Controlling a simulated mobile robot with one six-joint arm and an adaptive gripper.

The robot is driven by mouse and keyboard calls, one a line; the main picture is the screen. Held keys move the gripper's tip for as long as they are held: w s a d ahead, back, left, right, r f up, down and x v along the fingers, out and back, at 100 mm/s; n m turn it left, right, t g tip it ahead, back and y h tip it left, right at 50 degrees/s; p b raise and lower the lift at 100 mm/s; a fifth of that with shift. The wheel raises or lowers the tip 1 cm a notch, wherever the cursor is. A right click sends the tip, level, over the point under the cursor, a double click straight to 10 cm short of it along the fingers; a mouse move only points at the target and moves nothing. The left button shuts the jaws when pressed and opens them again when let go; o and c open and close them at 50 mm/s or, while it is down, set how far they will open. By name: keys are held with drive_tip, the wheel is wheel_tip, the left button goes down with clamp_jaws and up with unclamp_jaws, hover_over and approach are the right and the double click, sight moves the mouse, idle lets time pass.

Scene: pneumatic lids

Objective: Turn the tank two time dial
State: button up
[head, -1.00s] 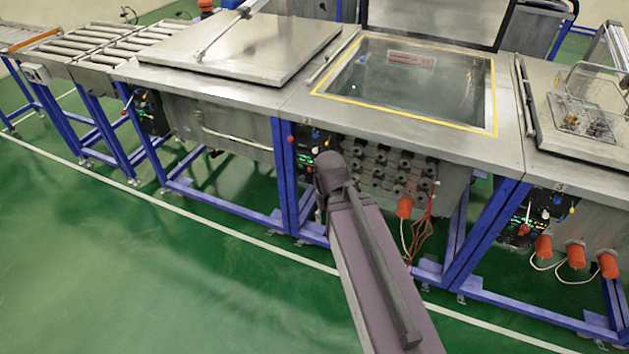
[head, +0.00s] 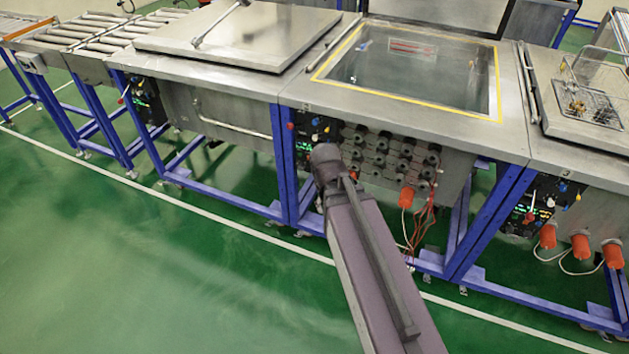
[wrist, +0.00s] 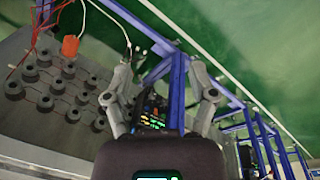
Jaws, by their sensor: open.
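The middle tank (head: 410,112) has its lid raised. Its dark control panel (head: 312,128), with small knobs and green lit digits, is on the front left, partly behind my arm. The time dial is too small to single out. In the wrist view a panel with green and orange lit digits (wrist: 153,112) shows between the fingers. My gripper (wrist: 160,72) is open with nothing between its fingers, facing the panel area; contact cannot be seen. In the head view my arm hides the gripper.
Several black round fittings (head: 390,150) and an orange plug (head: 407,195) with cables are right of the middle panel. The left tank's lid (head: 230,38) is closed. The right tank's panel (head: 540,205) has orange plugs beside it. Blue legs stand below; the green floor in front is clear.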

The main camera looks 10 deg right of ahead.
drive_tip(key=w+d+f+n+t+h+b, duration=0.2)
drive_tip(key=w+f+n+t+h+b, duration=0.15)
drive_tip(key=w+f+b, duration=0.6)
drive_tip(key=w+d+f+n+t+h+b, duration=0.25)
drive_tip(key=w+f+n+h+b, duration=0.35)
drive_tip(key=b, duration=0.7)
drive_tip(key=w+a+f+n+t+b, duration=0.3)
drive_tip(key=w+f+n+t+b, duration=0.1)
drive_tip(key=b, duration=0.7)
drive_tip(key=w+a+f+n+t+y+b, duration=0.1)
drive_tip(key=w+a+f+n+t+b, duration=0.3)
drive_tip(key=w+f+n+b, duration=0.3)
drive_tip(key=b, duration=0.3)
drive_tip(key=shift+w+a+f+b, duration=0.25)
drive_tip(key=shift+a+f+b, duration=0.05)
drive_tip(key=shift+b, duration=0.05)
drive_tip(key=shift+w, duration=0.1)
drive_tip(key=x, duration=1.3)
drive_tip(key=shift+w, duration=0.35)
drive_tip(key=shift+d+r, duration=0.1)
drive_tip(key=shift+c, duration=0.2)
clamp_jaws()
